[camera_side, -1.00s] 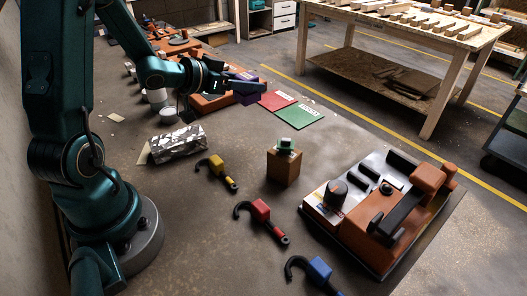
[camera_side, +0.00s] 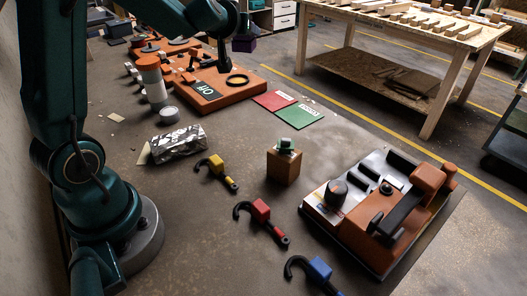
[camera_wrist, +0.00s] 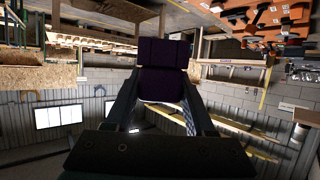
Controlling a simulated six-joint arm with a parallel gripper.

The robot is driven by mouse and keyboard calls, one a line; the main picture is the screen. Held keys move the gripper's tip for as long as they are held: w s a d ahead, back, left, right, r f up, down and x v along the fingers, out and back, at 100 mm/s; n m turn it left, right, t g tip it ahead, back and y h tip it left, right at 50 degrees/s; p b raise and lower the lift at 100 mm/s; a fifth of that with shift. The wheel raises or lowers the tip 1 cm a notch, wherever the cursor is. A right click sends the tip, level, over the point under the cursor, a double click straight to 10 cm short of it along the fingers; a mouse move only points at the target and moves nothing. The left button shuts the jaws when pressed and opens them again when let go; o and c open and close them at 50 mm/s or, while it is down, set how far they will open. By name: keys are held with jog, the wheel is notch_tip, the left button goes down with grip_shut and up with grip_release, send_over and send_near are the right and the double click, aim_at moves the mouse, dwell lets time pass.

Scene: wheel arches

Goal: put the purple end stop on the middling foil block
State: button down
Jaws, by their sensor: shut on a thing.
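My gripper (camera_side: 244,34) is at the top of the side view, shut on the dark purple end stop (camera_side: 243,45). In the wrist view the end stop (camera_wrist: 160,75) sits between the two fingers and sticks out past them. It is held in the air, well above and to the right of the foil block. The foil block (camera_side: 180,143), silver and crumpled, lies on the floor-like grey surface at left centre, with a pale card beside it. It is the only foil block I can make out.
An orange board (camera_side: 215,92) with a black ring lies behind the foil block. Near it stand a white and orange cylinder (camera_side: 152,82) and a round tin (camera_side: 169,114). Red and green cards (camera_side: 298,116), an orange block (camera_side: 284,167), hooked tools (camera_side: 262,212) and a machine tray (camera_side: 375,262) lie to the right.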

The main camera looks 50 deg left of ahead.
jog(key=shift+s+a+r+n+y, duration=0.1)
jog(key=shift+a+r+n+y, duration=0.15)
jog(key=shift+n+y, duration=0.2)
jog(key=s+a+n+g+y, duration=0.2)
jog(key=s+n+g, duration=0.1)
jog(key=n+g+y, duration=0.2)
jog(key=n+g, duration=0.9)
jog(key=g, duration=0.2)
send_over(177, 137)
notch_tip(177, 137, down, 8)
notch_tip(177, 137, down, 3)
jog(key=shift+s+f+h, duration=0.1)
jog(key=shift+h, duration=0.15)
jog(key=shift+f, duration=2.2)
jog(key=shift+f, duration=0.15)
jog(key=shift+c, duration=1.3)
grip_release()
